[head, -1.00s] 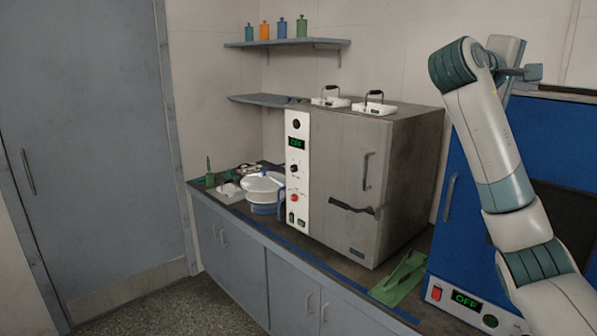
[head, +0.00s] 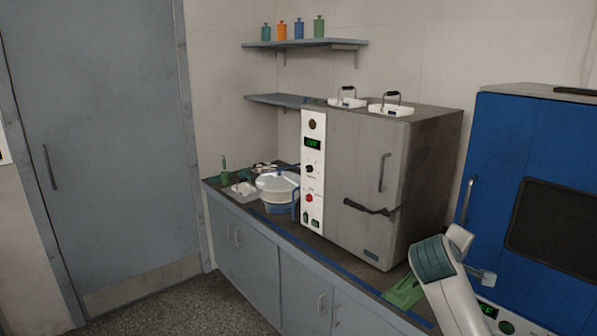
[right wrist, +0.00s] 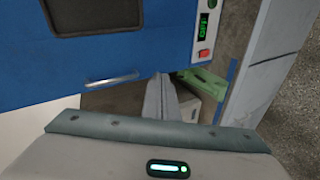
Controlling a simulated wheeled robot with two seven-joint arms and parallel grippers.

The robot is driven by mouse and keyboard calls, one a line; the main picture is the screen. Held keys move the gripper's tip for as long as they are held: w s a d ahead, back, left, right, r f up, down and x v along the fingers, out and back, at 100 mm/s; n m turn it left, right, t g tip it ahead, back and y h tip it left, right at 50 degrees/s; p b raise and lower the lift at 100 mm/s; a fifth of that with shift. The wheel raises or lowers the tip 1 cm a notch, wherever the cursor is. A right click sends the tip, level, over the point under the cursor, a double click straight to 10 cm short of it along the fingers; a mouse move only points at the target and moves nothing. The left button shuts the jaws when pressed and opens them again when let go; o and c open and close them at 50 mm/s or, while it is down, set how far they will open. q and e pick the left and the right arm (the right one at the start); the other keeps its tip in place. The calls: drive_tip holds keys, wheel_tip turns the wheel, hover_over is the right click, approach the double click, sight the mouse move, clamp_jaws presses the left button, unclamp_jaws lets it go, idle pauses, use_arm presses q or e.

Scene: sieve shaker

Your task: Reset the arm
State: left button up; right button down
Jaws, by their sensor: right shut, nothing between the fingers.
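My right arm (head: 447,290) comes in at the lower right of the head view, in front of the blue machine and the green piece on the counter. The right gripper (right wrist: 160,80) shows in the right wrist view as grey fingers pointing away from the camera. They are shut with nothing held. The blue machine (right wrist: 120,55) and its handle lie beyond the fingers, and the green piece (right wrist: 203,82) lies just right of them. My left gripper is not in view.
A grey oven (head: 352,185) stands on the counter, with two white handled items on top. A white bowl (head: 277,185) and small items sit to its left. The blue machine (head: 490,150) stands right. A shelf (head: 305,43) holds several bottles. The floor (head: 170,310) at lower left is clear.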

drive_tip(key=s+a+f+m+g+y, duration=0.15)
drive_tip(key=s+a+f, duration=0.25)
drive_tip(key=s+f, duration=0.7)
drive_tip(key=s+a+f+n+g+y, duration=0.1)
drive_tip(key=s+a+f+y, duration=0.4)
drive_tip(key=f, duration=0.9)
drive_tip(key=s+a+f+m+g+y, duration=0.1)
drive_tip(key=s+a+f+m, duration=0.15)
drive_tip(key=s, duration=0.75)
drive_tip(key=s+a+f+m+g+y, duration=0.15)
drive_tip(key=s+f, duration=0.25)
drive_tip(key=s, duration=0.6)
drive_tip(key=s+a+f+m+g, duration=0.15)
drive_tip(key=s+f, duration=0.25)
drive_tip(key=s, duration=0.6)
wheel_tip(320, 180, down, 32)
drive_tip(key=s+n+b, duration=0.1)
drive_tip(key=b, duration=0.3)
drive_tip(key=s+d+f+g+b, duration=0.1)
drive_tip(key=s+d+f+b, duration=0.1)
drive_tip(key=s+f, duration=1.6)
wheel_tip(320, 180, down, 2)
drive_tip(key=shift+d+g, duration=0.25)
drive_tip(key=shift+g, duration=0.1)
